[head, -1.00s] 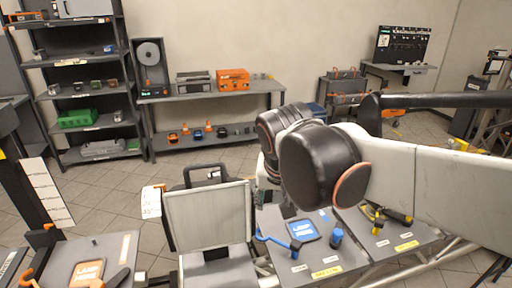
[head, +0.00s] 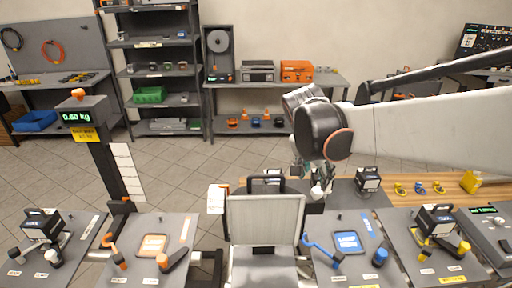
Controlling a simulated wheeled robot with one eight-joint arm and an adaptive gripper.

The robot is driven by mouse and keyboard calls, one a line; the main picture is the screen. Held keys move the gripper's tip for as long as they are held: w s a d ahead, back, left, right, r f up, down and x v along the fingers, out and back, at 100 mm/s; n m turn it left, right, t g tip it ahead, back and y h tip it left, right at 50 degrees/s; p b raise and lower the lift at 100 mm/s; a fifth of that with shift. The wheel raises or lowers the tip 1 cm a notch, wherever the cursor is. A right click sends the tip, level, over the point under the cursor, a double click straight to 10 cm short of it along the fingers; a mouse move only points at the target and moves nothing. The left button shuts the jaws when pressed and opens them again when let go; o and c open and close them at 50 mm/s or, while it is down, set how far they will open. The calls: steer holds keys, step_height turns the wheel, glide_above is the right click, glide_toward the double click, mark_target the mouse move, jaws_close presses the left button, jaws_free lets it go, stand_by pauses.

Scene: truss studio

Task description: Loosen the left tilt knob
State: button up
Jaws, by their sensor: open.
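A grey flat panel (head: 265,219) with a dark frame stands upright at the bottom middle of the head view. A white and orange tag-like piece (head: 217,199) is at its upper left. I cannot make out a tilt knob on the panel. An orange knob (head: 170,261) and an orange lever (head: 116,254) are on the left board; a blue knob (head: 380,257) and a blue lever (head: 322,252) are on the right board. My gripper (head: 318,184) is open, right of and behind the panel's top, apart from these knobs; its fingers are small and partly hidden.
The left board (head: 190,228) has an orange pad (head: 152,246); the right board (head: 340,272) has a blue pad (head: 347,242). Black lamp-like boxes stand at far left (head: 42,225) and right (head: 435,220). A scale post (head: 118,160) rises at left.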

mark_target(318, 190)
steer(key=b+x, duration=0.1)
steer(key=x, duration=0.7)
steer(key=c, duration=1)
